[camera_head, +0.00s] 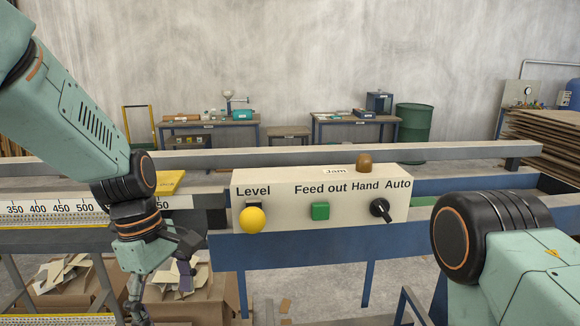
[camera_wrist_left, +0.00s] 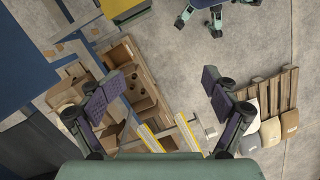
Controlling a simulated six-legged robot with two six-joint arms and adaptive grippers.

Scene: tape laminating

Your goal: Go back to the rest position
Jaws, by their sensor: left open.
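My left arm comes in from the left in the head view. Its gripper (camera_head: 162,287) points down in front of the machine, left of the control box. In the left wrist view the two dark pads of my left gripper (camera_wrist_left: 162,92) stand wide apart with nothing between them. My right arm shows at the lower right of the head view, but its gripper is out of the frame. The beige control box (camera_head: 290,200) carries a yellow button (camera_head: 252,220), a green button (camera_head: 320,211), a black selector knob (camera_head: 380,208) and a brown lamp (camera_head: 363,161) marked Jam.
A blue machine frame (camera_head: 300,250) with a numbered scale (camera_head: 60,207) runs across the front. Cardboard boxes with scraps (camera_head: 70,280) stand below on the left. In the left wrist view a pallet (camera_wrist_left: 275,95) lies at right. Workbenches and a green drum (camera_head: 413,122) stand behind.

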